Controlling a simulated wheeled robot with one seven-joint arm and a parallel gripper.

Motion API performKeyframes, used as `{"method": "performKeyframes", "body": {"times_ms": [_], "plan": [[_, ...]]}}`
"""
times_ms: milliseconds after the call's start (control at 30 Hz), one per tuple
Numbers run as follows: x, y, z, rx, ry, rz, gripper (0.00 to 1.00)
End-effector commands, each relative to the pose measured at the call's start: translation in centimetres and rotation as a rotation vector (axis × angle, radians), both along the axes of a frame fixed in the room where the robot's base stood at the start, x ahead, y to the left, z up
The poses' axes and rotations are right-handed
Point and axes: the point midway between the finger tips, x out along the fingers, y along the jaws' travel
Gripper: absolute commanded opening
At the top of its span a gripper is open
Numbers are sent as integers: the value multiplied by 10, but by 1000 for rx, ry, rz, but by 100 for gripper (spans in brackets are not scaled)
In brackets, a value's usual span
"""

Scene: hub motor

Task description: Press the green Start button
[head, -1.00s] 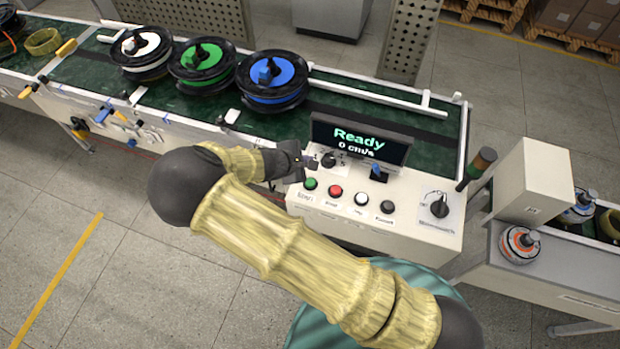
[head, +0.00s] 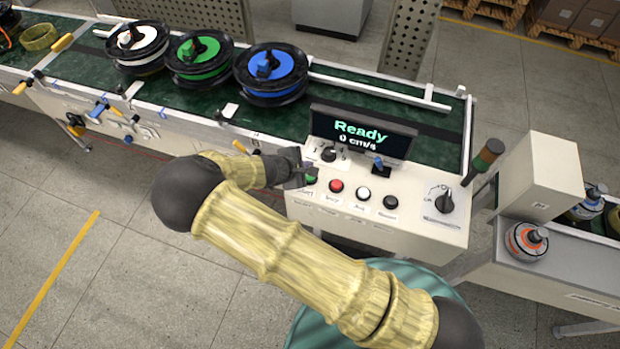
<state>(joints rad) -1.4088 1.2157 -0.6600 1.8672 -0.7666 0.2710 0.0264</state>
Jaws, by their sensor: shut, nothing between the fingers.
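The green Start button (head: 311,179) is the leftmost in a row on the white control panel (head: 420,228). My gripper (head: 308,170) is shut and empty, right at the green button, and partly covers it. I cannot tell whether the fingertips touch the button. The display (head: 360,134) above the panel reads "Ready" and "0 cm/s".
Red (head: 336,186), white (head: 363,193) and black (head: 390,202) buttons sit right of the green one. A rotary switch (head: 444,201) is at the panel's right, and a blue-topped lever (head: 379,165) stands behind the buttons. Black spools (head: 272,75) rest on the green conveyor (head: 215,112).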

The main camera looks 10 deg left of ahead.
Motion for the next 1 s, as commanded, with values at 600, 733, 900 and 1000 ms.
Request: {"method": "performKeyframes", "body": {"times_ms": [600,733,900,1000], "plan": [[0,0,-23,0,2,-1,0],[0,0,-23,0,2,-1,0],[0,0,-23,0,2,-1,0],[0,0,-23,0,2,-1,0]]}}
